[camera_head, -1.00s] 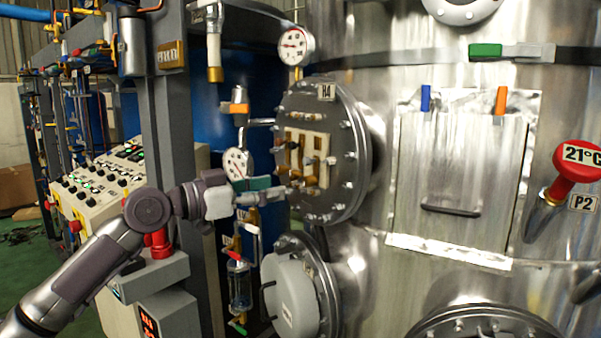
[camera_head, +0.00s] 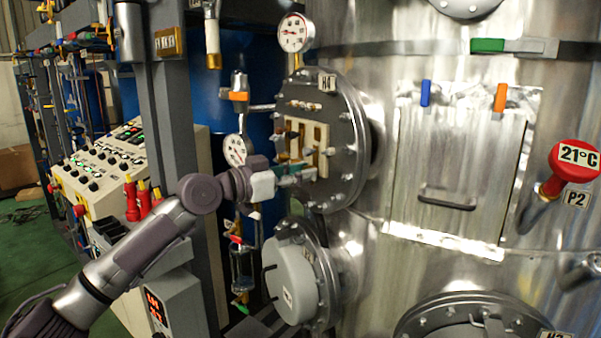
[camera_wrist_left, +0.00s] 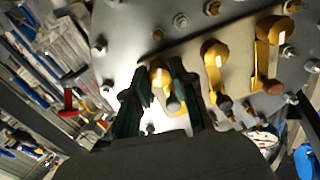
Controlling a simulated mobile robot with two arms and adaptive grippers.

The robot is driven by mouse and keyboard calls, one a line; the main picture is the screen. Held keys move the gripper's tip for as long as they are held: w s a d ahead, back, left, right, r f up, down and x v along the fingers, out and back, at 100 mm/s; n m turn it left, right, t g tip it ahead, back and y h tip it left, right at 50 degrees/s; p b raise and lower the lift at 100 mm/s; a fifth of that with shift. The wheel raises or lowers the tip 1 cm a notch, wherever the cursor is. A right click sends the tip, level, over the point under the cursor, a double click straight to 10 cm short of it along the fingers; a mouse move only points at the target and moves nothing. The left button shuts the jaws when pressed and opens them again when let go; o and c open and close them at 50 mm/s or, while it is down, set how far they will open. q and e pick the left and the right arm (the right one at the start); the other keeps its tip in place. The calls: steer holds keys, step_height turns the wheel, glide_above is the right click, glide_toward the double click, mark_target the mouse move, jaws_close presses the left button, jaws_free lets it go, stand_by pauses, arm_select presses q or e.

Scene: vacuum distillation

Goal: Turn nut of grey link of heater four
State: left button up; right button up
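Heater four is a round bolted flange (camera_head: 347,125) with an H4-style label (camera_head: 327,82) on the tank. Its pale terminal plate (camera_head: 322,133) carries brass-coloured links and nuts. My left gripper (camera_head: 298,170) is at the plate's lower left edge. In the left wrist view, its dark green fingers (camera_wrist_left: 160,78) stand apart on either side of a brass terminal with a rounded nut (camera_wrist_left: 172,104). I cannot tell whether they touch it. Two more brass links (camera_wrist_left: 216,70) lie to the right. No link looks clearly grey. My right gripper is out of view.
A pressure gauge (camera_head: 295,33) is above left of the flange, and another gauge (camera_head: 236,150) is close behind my left wrist. A lower grey round cover (camera_head: 290,284) juts out beneath the gripper. A control panel (camera_head: 105,165) stands at left.

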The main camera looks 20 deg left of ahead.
arm_select(q)
jaws_close()
steer(key=m+b, duration=0.5)
steer(key=m, duration=1)
steer(key=m+b, duration=0.5)
steer(key=m, duration=1)
steer(key=shift+d+f, duration=0.1)
steer(key=shift+f, duration=0.1)
steer(key=shift+m+b, duration=0.3)
